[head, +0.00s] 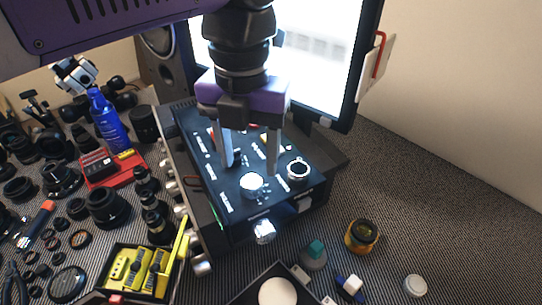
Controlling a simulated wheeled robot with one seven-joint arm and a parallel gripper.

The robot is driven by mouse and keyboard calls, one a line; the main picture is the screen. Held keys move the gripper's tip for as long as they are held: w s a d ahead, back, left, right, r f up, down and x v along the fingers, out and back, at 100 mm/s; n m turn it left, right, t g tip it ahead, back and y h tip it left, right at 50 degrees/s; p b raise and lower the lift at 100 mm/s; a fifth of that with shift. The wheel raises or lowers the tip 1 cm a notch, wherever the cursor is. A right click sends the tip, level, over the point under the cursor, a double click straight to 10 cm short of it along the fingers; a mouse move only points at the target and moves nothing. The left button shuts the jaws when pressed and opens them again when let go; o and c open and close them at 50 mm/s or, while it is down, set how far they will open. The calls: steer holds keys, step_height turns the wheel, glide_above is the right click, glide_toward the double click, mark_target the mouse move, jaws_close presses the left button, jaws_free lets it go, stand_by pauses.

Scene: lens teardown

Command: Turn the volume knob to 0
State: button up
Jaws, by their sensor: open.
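My gripper (251,168) points down over a dark control box (228,218), its two grey fingers apart with nothing visibly between them. A round silver knob (251,185) on the box top sits just below and in front of the fingertips. A second round knob (298,169) with a pale rim and dark centre is right of the right finger. Another silver knob (264,231) is on the box's front side. White labels mark the panel, but they are too small to tell which knob is the volume knob or its setting. I cannot tell whether the fingers touch the panel.
A bright monitor (315,50) stands behind the box. A yellow-lined case (140,270) is in front left. A yellow jar (361,236) stands front right; the far right tabletop is clear.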

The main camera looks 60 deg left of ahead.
mark_target(251, 181)
steer(key=shift+r, duration=1.75)
